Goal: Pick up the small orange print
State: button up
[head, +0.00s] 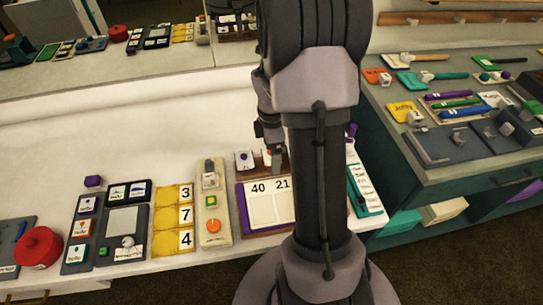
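A small white card with an orange picture (82,228) lies in the left column of a dark tray (103,257) on the white table. Similar small cards with a purple picture (87,205) and a teal picture (75,252) lie above and below it. My gripper (273,156) hangs near the back edge of a purple board with numbers (245,218), well right of the tray. Its fingers are small and partly hidden, so its opening does not show.
A red round object (38,247) stands left of the tray. Yellow number cards (171,218) and a beige panel with an orange knob (213,228) stand between tray and board. A purple block (93,181) sits behind the tray. The table behind is mostly clear, up to a mirror.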

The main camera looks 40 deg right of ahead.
jog(key=c, duration=1.4)
